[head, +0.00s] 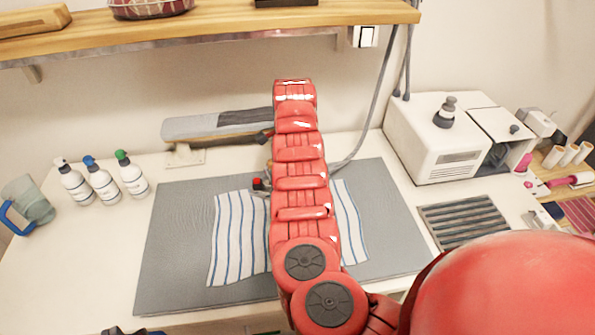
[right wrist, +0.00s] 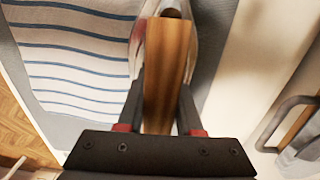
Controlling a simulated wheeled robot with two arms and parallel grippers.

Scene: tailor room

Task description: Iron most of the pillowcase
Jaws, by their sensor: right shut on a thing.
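The pillowcase (head: 238,240), white with blue stripes, lies flat on the grey ironing mat (head: 170,250); my red right arm crosses over its middle and hides part of it. In the right wrist view my right gripper (right wrist: 161,82) is shut on the wooden handle of the iron (right wrist: 170,55), and the pillowcase (right wrist: 72,62) spreads to its left. The iron is close beside or over the cloth's edge; contact is unclear. My left gripper is not seen.
Three bottles (head: 102,182) and a jug (head: 28,205) stand at left. A narrow padded board (head: 215,124) stands behind the mat. A white machine (head: 440,135) and a slatted grey tray (head: 465,222) are at right. A grey hose (head: 383,90) hangs behind my arm. A shelf overhangs the back.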

